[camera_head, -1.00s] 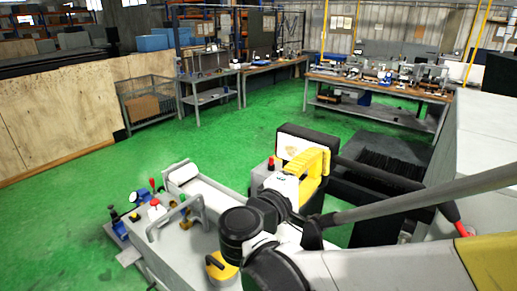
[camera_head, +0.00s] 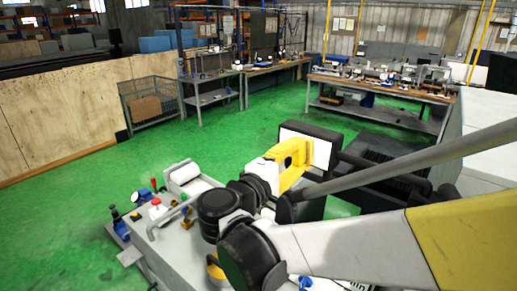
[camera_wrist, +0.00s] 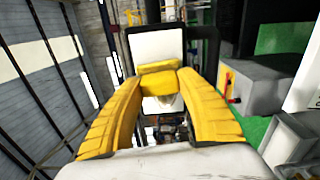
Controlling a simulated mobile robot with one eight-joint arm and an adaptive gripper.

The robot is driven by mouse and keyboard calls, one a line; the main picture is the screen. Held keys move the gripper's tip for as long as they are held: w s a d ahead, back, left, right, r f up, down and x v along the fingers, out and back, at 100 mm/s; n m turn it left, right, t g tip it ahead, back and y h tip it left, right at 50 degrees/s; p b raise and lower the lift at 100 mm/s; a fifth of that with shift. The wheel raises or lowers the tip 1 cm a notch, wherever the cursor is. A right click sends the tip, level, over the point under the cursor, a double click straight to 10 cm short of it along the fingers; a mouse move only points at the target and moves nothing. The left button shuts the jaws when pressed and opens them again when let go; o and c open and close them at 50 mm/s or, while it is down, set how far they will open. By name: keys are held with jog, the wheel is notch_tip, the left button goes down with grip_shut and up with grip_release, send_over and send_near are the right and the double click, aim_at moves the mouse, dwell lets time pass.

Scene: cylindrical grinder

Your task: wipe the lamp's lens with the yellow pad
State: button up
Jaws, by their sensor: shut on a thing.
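The lamp has a dark frame and a pale rectangular lens (camera_head: 321,154). It stands right of centre in the head view. In the wrist view the lens (camera_wrist: 156,45) fills the area behind the fingertips. My gripper (camera_head: 292,153) has yellow fingers and covers the left part of the lens in the head view. In the wrist view my gripper (camera_wrist: 158,80) is shut on the yellow pad (camera_wrist: 158,67), which lies across the lens. A beige patch shows below the pad between the fingers. I cannot tell whether the pad touches the lens.
A grey machine (camera_head: 175,235) with levers and knobs stands below and left of my arm. A grey rod crosses the right side. Workbenches (camera_head: 385,88) stand at the back, and a wire bin (camera_head: 150,103) at the left. Green floor is clear between them.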

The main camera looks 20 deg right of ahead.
jog(key=shift+w+a+b, duration=0.3)
jog(key=shift+w+a, duration=0.35)
jog(key=shift+w, duration=0.3)
jog(key=shift+w+a+b, duration=0.25)
jog(key=shift+w+a, duration=0.45)
jog(key=shift+w, duration=0.2)
jog(key=shift+w+a+b, duration=0.3)
jog(key=shift+w+a, duration=0.35)
jog(key=shift+w, duration=0.3)
jog(key=shift+s+d+r+p, duration=0.1)
jog(key=shift+s+d+p, duration=0.2)
jog(key=shift+s+d, duration=1.15)
jog(key=shift+s+d+f+p, duration=0.1)
jog(key=shift+s+d+p, duration=0.2)
jog(key=shift+s+d, duration=1.15)
jog(key=shift+s+d+r+p, duration=0.1)
jog(key=shift+s+d+p, duration=0.45)
jog(key=shift+s, duration=1.5)
jog(key=shift+w+a+b, duration=0.65)
jog(key=shift+w+a, duration=0.5)
jog(key=shift+w, duration=0.5)
jog(key=shift+w+a+b, duration=0.7)
jog(key=shift+w+a, duration=0.45)
jog(key=shift+w, duration=0.5)
jog(key=shift+w+a+b, duration=0.65)
jog(key=shift+w+a, duration=0.5)
jog(key=shift+w, duration=0.5)
jog(key=shift+s, duration=0.1)
jog(key=shift+v, duration=2.95)
